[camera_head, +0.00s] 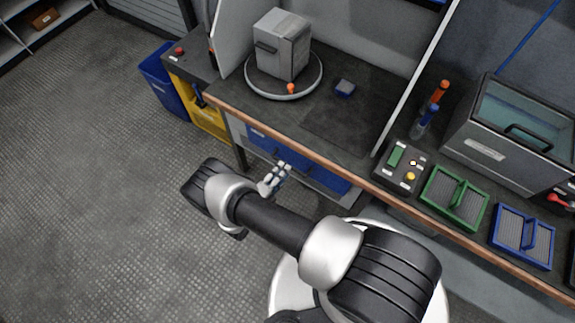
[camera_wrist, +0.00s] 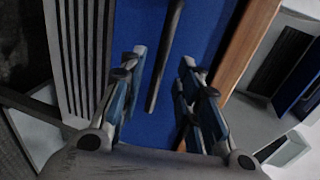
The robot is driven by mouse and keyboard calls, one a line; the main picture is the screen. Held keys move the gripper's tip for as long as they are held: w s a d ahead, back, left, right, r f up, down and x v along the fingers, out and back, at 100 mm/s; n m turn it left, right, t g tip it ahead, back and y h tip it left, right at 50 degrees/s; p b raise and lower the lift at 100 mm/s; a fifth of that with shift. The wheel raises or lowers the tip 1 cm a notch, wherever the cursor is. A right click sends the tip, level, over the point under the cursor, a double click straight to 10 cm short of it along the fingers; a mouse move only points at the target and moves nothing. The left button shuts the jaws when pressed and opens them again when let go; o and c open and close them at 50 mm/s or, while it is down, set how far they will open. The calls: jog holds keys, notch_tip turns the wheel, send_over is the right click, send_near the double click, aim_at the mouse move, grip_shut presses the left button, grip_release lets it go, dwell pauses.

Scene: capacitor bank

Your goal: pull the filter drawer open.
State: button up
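The blue drawer front (camera_head: 325,178) is under the workbench's wooden front edge and looks shut. It fills the middle of the wrist view (camera_wrist: 205,30), with a dark bar handle (camera_wrist: 165,55) on it. My gripper (camera_head: 279,174) is in front of the drawer in the head view. In the wrist view my gripper (camera_wrist: 163,57) is open, one finger to each side of the handle's near end. I see no contact between fingers and handle. The depth between fingertips and drawer is hard to judge. My gripper hides part of the drawer in the head view.
The wooden bench edge (camera_wrist: 250,45) runs close beside my right finger. A grey ribbed panel (camera_wrist: 80,55) lies to the left. A yellow cabinet (camera_head: 209,118) and a blue bin (camera_head: 160,78) stand at the bench's left end. The floor on the left is clear.

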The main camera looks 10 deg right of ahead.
jog(key=shift+b+x, duration=0.3)
jog(key=shift+x, duration=2.05)
grip_shut()
